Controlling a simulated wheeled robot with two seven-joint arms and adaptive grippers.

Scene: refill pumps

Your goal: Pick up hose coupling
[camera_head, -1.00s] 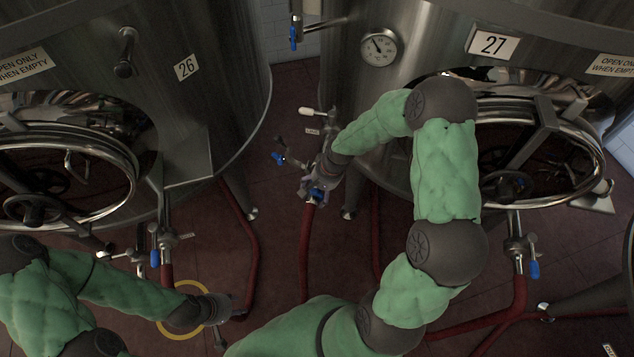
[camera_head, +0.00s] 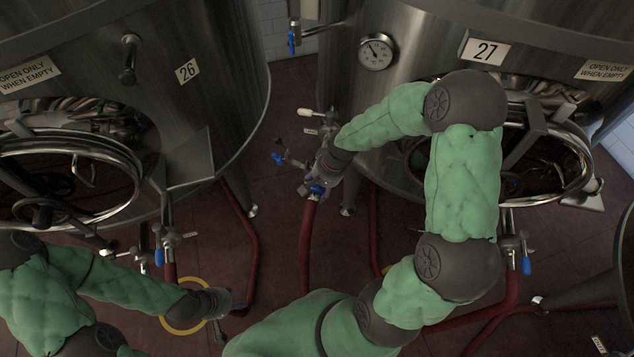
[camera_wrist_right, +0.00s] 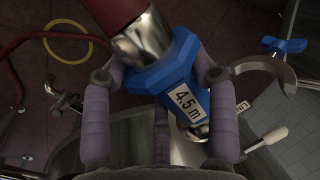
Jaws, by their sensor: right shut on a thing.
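The blue hose coupling (camera_head: 316,190) sits at the top end of a red hose (camera_head: 306,245), left of tank 27. In the right wrist view the coupling (camera_wrist_right: 170,75) is a blue block labelled "4.5 m" with a metal collar. My right gripper (camera_head: 321,180) is shut on it. In the right wrist view its purple-grey fingers (camera_wrist_right: 158,85) press on both sides of the coupling. My left gripper (camera_head: 222,303) is low at the left, away from the coupling, and too small and dark to tell open from shut.
Tank 26 (camera_head: 215,90) and tank 27 (camera_head: 400,20) stand either side of a narrow gap. A blue-handled valve (camera_head: 279,158) is left of my right gripper. Red hoses (camera_head: 252,235) run over the dark tiled floor. A yellow ring (camera_head: 165,322) lies by my left gripper.

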